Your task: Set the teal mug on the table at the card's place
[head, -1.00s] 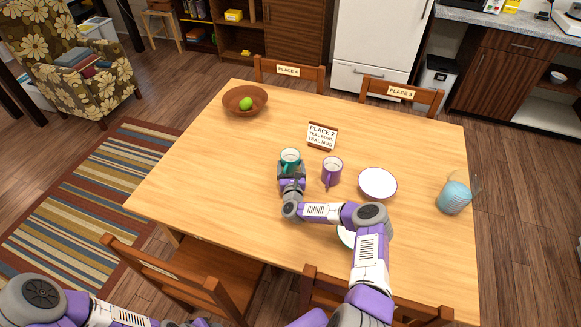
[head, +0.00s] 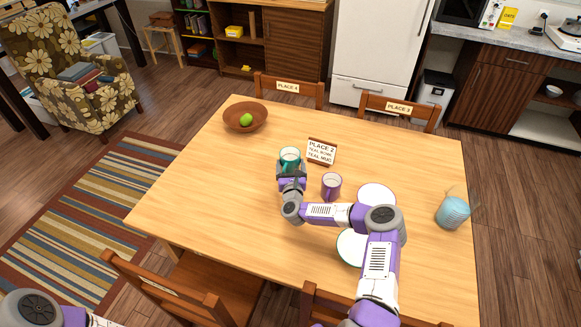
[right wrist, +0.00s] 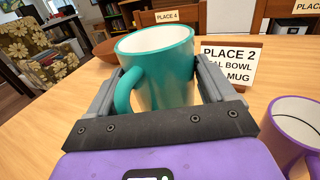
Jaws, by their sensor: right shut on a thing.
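The teal mug (head: 290,154), white inside, is between the fingers of my right gripper (head: 291,168), left of the card in the head view. The right wrist view shows the mug (right wrist: 165,65) upright, its handle toward the camera and left, with a grey finger on each side. Whether its base touches the table (head: 215,200) is hidden. The card (head: 321,151) reads PLACE 2, teal bowl, teal mug; it stands just right of the mug, also in the right wrist view (right wrist: 228,65). My left gripper is out of view.
A purple mug (head: 331,186) stands close to the right. A purple-rimmed white dish (head: 376,194) and a partly hidden teal-rimmed dish (head: 350,248) lie near my right arm. A brown bowl (head: 245,125) with green fruit and a blue striped vessel (head: 453,212) are farther off. The table's left side is clear.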

